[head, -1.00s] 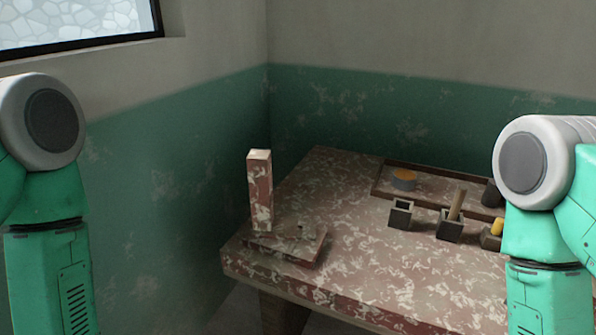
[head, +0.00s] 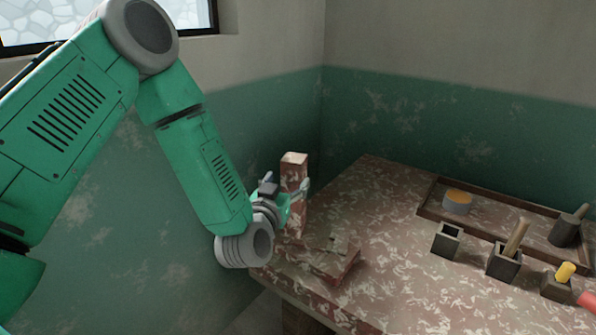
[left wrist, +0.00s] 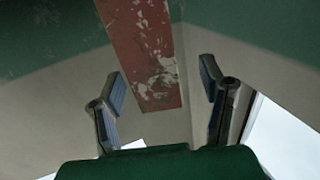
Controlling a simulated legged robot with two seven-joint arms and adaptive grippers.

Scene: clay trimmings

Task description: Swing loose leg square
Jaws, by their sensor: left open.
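The leg (head: 294,172), a square reddish-brown post with pale flecks, stands roughly upright at the left end of a low flecked slab (head: 335,264) on the table's near left corner. My left gripper (head: 287,188) is open at the post's upper part, with a finger showing on either side of it. In the left wrist view, the post (left wrist: 145,45) comes down from the top, its end between the open fingers (left wrist: 162,85). There is a gap to each finger in that picture; contact cannot be told. The post's foot is partly hidden. My right gripper is out of view.
Several dark square holders stand in front, one with a wooden handle (head: 517,238). Green walls (head: 420,130) close the corner. The table's middle is clear.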

